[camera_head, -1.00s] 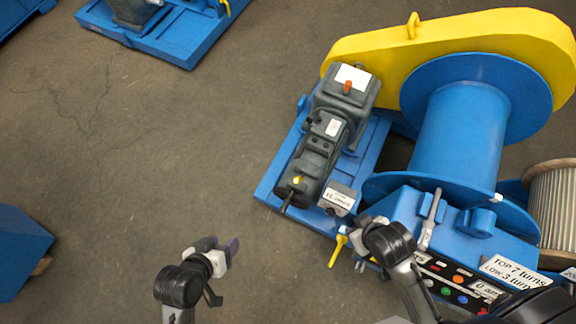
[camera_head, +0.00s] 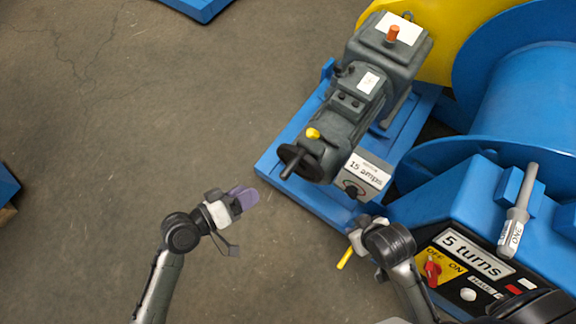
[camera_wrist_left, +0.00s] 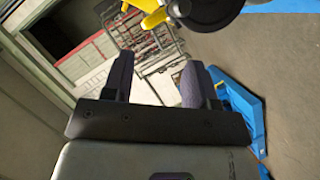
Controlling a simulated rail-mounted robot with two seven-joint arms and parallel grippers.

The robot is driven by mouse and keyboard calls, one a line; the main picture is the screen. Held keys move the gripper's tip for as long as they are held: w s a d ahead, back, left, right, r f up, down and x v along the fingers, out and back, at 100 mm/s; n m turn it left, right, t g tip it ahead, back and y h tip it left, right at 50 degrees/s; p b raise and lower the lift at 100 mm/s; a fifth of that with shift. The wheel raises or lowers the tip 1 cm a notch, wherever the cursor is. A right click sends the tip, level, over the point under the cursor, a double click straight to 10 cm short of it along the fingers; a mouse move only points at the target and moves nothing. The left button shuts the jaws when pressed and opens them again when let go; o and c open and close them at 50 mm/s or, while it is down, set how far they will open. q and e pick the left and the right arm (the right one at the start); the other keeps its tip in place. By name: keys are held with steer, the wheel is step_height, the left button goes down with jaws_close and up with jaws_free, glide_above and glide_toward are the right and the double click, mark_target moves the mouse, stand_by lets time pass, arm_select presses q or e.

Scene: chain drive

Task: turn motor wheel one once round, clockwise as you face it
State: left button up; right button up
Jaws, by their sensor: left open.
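The motor wheel (camera_head: 302,163) is a dark round wheel with a stub handle, on the near end of the grey motor (camera_head: 345,115). A yellow knob (camera_head: 313,133) sits just above it. My left gripper (camera_head: 243,197) is left of the wheel, slightly lower in the picture, apart from it and empty. In the left wrist view its two purple-grey fingers (camera_wrist_left: 155,85) stand apart with nothing between them. A dark and yellow part (camera_wrist_left: 205,8) shows at that view's top edge; I cannot tell which part. My right gripper (camera_head: 360,235) is at the blue base, its fingers mostly hidden.
A 15 amps box (camera_head: 360,178) sits beside the motor. A yellow lever (camera_head: 345,258) is near my right gripper. The control panel (camera_head: 465,275) reads 5 turns; a grey handle (camera_head: 517,212) stands above it.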

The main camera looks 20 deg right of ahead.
mark_target(289, 169)
arm_select(q)
steer(key=shift+n+h, duration=0.4)
steer(key=w+d+f+b, duration=0.2)
steer(key=d, duration=0.2)
steer(key=w+d+f+b, duration=0.2)
steer(key=d, duration=0.2)
steer(key=w+d+f+b, duration=0.1)
steer(key=d+f+b, duration=0.2)
steer(key=d, duration=0.2)
steer(key=shift+w, duration=0.4)
arm_select(e)
step_height(289, 169, down, 9)
arm_select(q)
steer(key=shift+a, duration=0.1)
arm_select(e)
steer(key=shift+d, duration=0.1)
arm_select(q)
steer(key=c, duration=0.5)
jaws_close()
arm_select(e)
steer(key=shift+r, duration=0.1)
